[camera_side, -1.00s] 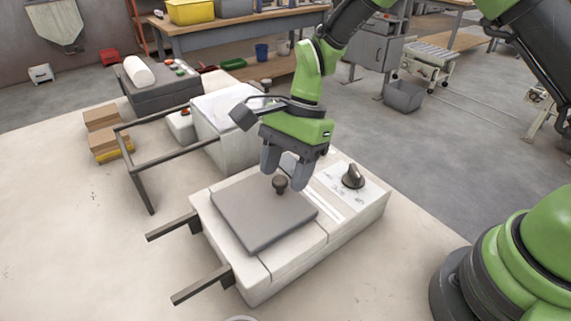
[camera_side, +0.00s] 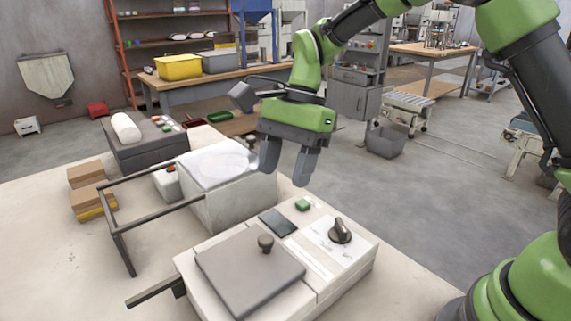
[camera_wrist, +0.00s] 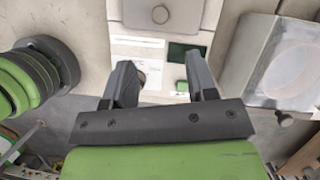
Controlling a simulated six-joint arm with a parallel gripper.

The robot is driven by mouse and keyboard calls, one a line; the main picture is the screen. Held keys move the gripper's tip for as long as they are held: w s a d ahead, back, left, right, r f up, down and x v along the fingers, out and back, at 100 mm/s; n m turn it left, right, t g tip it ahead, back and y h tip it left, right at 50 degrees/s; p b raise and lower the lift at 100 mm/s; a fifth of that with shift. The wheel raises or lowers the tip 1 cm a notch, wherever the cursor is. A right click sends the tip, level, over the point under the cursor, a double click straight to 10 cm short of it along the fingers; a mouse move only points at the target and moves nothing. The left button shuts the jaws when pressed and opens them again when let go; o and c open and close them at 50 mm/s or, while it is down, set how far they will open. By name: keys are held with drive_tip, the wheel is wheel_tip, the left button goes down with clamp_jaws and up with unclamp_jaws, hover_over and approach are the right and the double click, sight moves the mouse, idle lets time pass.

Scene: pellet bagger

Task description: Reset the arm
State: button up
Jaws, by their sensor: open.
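My gripper (camera_side: 287,173) hangs fingers-down above the white bagger machine (camera_side: 345,280) in the side view. Its two fingers are apart, with nothing between them. In the wrist view the open fingers (camera_wrist: 160,62) point toward the machine's panel. The machine's grey lid (camera_side: 240,280) lies flat and carries a dark round knob (camera_side: 265,243), well below the gripper and apart from it. The lid knob also shows in the wrist view (camera_wrist: 160,14). A dark dial (camera_side: 340,230) sits on the panel near a green button (camera_side: 302,204) and a dark display (camera_side: 278,221).
A white bin with a clear cover (camera_side: 215,165) stands close behind the gripper. A dark frame (camera_side: 120,240) stands left of it, near stacked cardboard boxes (camera_side: 88,195). A grey box with a white roll (camera_side: 126,128) is farther back. Air around the gripper looks clear.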

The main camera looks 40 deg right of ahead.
drive_tip(key=shift+r, duration=0.1)
drive_tip(key=s+d+r+n+t+h, duration=0.1)
drive_tip(key=s+d+r+n+t, duration=0.4)
drive_tip(key=s+r, duration=0.45)
drive_tip(key=s+d+r+n+t+h, duration=0.1)
drive_tip(key=s+d+n+t, duration=0.2)
drive_tip(key=s+n, duration=0.3)
drive_tip(key=s, duration=0.3)
drive_tip(key=shift+s, duration=0.2)
drive_tip(key=shift+r, duration=0.1)
idle(0.9)
